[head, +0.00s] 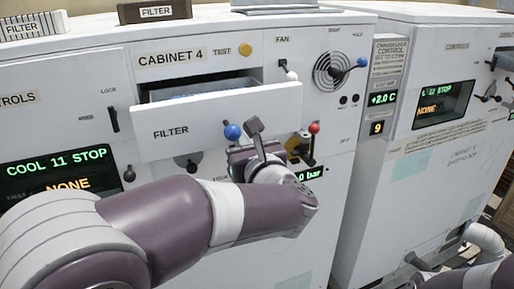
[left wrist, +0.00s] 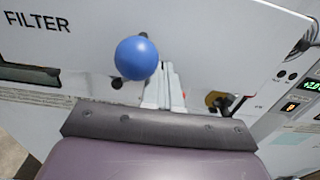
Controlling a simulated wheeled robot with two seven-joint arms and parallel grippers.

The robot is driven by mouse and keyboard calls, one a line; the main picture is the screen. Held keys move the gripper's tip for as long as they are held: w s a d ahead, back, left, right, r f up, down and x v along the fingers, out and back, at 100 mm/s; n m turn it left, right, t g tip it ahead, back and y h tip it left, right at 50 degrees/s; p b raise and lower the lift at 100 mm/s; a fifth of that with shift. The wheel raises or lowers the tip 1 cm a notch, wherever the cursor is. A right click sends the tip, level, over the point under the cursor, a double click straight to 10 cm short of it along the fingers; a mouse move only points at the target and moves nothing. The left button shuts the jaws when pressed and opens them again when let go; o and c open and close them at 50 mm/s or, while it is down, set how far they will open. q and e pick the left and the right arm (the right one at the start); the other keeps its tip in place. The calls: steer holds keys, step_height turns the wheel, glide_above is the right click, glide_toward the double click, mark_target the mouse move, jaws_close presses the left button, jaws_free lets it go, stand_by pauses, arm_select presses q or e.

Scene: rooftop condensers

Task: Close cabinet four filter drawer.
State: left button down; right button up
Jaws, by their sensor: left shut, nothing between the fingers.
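The filter drawer (head: 215,122) of cabinet 4 (head: 190,45) stands open, its white front pulled out and a dark gap with pale blue contents behind its top edge. The drawer front, marked FILTER, also fills the upper part of the left wrist view (left wrist: 210,30). My left gripper (head: 253,126) is shut and empty, in front of the drawer's lower edge, right of the blue ball knob (head: 233,131). In the left wrist view the gripper (left wrist: 168,72) points at the drawer front; whether it touches cannot be told. My right gripper is not in view.
A red-knobbed lever (head: 314,128) stands right of my left gripper, and a white knob (head: 292,76) sits near the drawer's upper right corner. Another cabinet (head: 430,150) stands at the right.

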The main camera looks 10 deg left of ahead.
arm_select(q)
steer(key=b+x, duration=0.1)
steer(key=x, duration=0.1)
steer(key=b+x, duration=0.1)
steer(key=x, duration=0.1)
steer(key=f+b+x, duration=0.1)
steer(key=b, duration=0.1)
steer(key=shift+w+a, duration=0.1)
steer(key=shift+w, duration=0.3)
steer(key=b+x, duration=0.1)
steer(key=x, duration=0.3)
steer(key=b+x, duration=0.1)
steer(key=x, duration=0.3)
steer(key=r+b+x, duration=0.1)
steer(key=x, duration=0.3)
steer(key=shift+a, duration=0.2)
steer(key=shift+r, duration=0.1)
